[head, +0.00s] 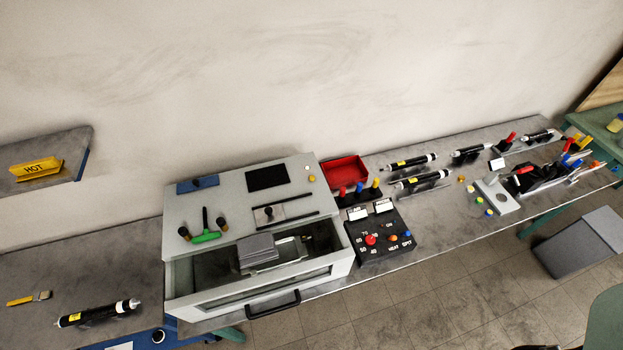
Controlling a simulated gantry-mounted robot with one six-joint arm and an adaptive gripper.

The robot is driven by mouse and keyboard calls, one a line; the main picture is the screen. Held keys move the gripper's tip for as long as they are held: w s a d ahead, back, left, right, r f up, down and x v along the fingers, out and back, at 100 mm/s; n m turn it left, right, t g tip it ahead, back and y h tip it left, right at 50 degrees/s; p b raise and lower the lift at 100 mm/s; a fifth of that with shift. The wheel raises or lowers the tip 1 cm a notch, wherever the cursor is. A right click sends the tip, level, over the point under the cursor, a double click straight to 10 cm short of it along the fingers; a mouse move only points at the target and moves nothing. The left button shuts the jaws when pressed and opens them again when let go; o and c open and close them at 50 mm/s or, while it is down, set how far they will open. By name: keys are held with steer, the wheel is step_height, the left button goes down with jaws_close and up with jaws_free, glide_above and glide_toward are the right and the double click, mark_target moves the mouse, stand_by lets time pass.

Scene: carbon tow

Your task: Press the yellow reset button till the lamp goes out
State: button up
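A small yellow button (312,178) sits near the right edge of the sloping top of a pale grey machine (225,220) in the head view. A small pale round spot (307,167) is just above it; I cannot tell whether it is a lamp or whether it is lit. A black control box (380,255) stands right of the machine. My gripper is not in view.
A red bin (345,171) stands behind the control box. A green-handled tool (205,236) lies on the machine top, and a black handle (273,305) sticks out in front. Several black cylinders, one here (411,161), lie on the bench at right.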

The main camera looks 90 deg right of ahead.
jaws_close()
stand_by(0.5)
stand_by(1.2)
